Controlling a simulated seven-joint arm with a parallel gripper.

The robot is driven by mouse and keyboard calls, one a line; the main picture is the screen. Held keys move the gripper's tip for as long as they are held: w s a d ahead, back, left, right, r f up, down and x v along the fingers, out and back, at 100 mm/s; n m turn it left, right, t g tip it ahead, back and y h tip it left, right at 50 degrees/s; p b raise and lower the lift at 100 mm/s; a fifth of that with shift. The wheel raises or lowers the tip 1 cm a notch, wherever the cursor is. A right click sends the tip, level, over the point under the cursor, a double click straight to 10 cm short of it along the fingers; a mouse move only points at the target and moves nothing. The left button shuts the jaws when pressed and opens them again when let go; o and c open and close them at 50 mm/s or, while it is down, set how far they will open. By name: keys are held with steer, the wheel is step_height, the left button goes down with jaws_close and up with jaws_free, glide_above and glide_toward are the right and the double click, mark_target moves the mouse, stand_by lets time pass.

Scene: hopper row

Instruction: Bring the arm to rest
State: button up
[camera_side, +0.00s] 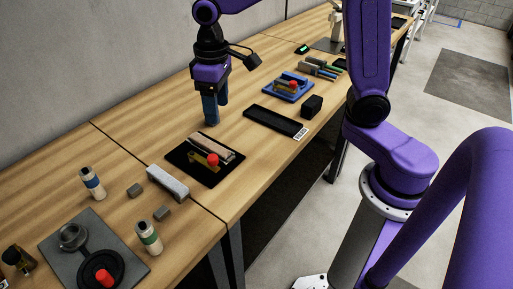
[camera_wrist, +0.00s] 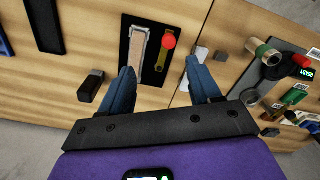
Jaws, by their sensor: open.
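My gripper (camera_side: 215,112) is purple with blue fingers and hangs above the wooden bench, behind a black tray (camera_side: 183,165) in the side view. The fingers of my gripper (camera_wrist: 157,88) are spread apart in the wrist view, with nothing between them. The black tray (camera_wrist: 126,50) holds a pale elongated block (camera_side: 212,147) and a yellowish piece with a red knob (camera_side: 212,160). The red knob also shows in the wrist view (camera_wrist: 168,41). My gripper is apart from the tray.
A long black tray (camera_side: 272,121), a black block (camera_side: 312,106) and a blue tray (camera_side: 277,95) with parts stand farther along the bench. A grey block (camera_side: 167,183), two cylinders (camera_side: 92,184) (camera_side: 149,238) and a grey plate (camera_side: 62,268) stand nearer the camera.

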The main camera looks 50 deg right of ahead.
steer(key=s+d+f+n, duration=0.1)
steer(key=s+d+n, duration=0.2)
steer(key=s, duration=0.9)
steer(key=s+d+f+n, duration=0.1)
steer(key=s+d+n, duration=0.3)
steer(key=s, duration=0.8)
steer(key=shift+f+n, duration=0.3)
steer(key=shift+n, duration=0.1)
steer(key=shift+w, duration=0.1)
